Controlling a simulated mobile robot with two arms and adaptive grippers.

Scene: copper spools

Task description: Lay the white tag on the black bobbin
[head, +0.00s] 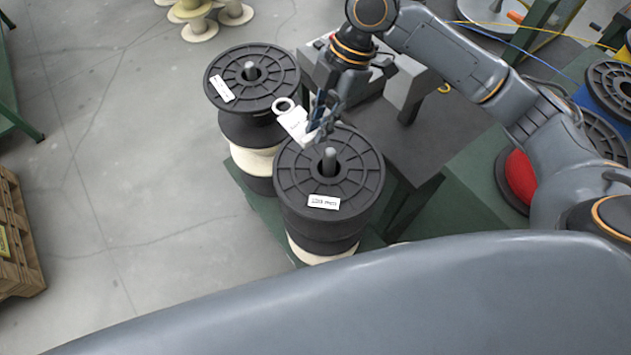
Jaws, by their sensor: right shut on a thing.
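A white tag (294,123) with a ring at its end is held in my right gripper (318,128). The gripper is shut on it, above the back edge of the nearer black bobbin (300,185). Whether the tag touches that bobbin I cannot tell. The nearer bobbin tops a stack, with a post through its hub and a white label on its front face. A second black bobbin (275,86) tops the stack behind and to the left, also with a post and a white label. My left gripper does not show.
Both stacks stand on a green base (262,205). Grey blocks (405,92) stand behind my right gripper. A red spool (518,178) and more black spools (612,85) are at the right. A wooden pallet (20,235) lies at the left. The floor between is clear.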

